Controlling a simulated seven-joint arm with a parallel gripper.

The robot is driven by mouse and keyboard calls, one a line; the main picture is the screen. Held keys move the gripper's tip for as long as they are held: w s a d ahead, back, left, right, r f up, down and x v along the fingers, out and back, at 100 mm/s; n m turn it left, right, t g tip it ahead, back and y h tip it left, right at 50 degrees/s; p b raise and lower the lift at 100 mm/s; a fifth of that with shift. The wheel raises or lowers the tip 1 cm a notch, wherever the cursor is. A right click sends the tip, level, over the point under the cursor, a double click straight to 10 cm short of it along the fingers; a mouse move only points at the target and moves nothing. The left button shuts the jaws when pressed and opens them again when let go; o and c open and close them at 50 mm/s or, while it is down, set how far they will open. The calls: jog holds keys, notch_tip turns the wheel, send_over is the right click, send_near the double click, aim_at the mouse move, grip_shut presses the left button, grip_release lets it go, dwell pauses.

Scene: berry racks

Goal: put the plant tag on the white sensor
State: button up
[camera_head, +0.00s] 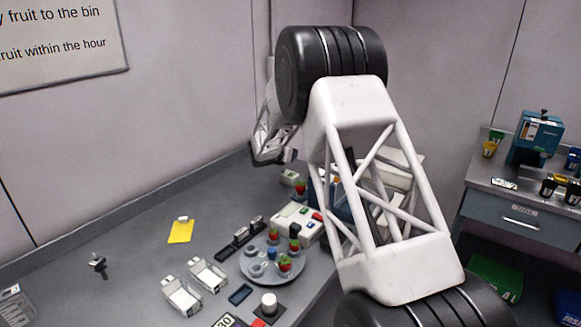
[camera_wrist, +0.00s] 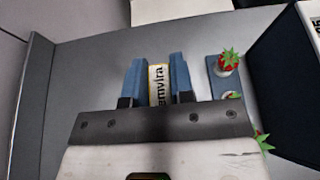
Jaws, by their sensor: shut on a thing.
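My gripper (camera_wrist: 160,82) has its two blue fingers shut on a pale, yellow-edged piece with dark lettering (camera_wrist: 159,84), which looks like the plant tag. The piece stands upright between the fingers, and its lower end is hidden by the gripper body. In the head view my gripper (camera_head: 272,150) is at the back of the bench, partly behind my arm, and the tag cannot be made out there. I cannot tell for sure which thing is the white sensor. A small white piece sits on a yellow card (camera_head: 180,233), and a white cylinder (camera_head: 269,302) stands at the front.
A round grey tray (camera_head: 258,276) holds several strawberries. A white device (camera_head: 297,221) stands behind it, and clear punnets (camera_head: 182,296) lie to its left. In the wrist view a strawberry (camera_wrist: 228,65) sits in a blue holder right of my fingers. The bench's left middle is mostly clear.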

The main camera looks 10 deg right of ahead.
aim_at(291, 173)
jog(key=shift+f, duration=0.8)
jog(key=shift+f, duration=1.85)
jog(key=shift+f, duration=0.15)
jog(key=o, duration=0.9)
jog(key=shift+s+a+r, duration=0.1)
jog(key=shift+r, duration=0.1)
jog(key=v, duration=1.1)
jog(key=shift+s+a+r, duration=0.2)
jog(key=shift+s, duration=0.05)
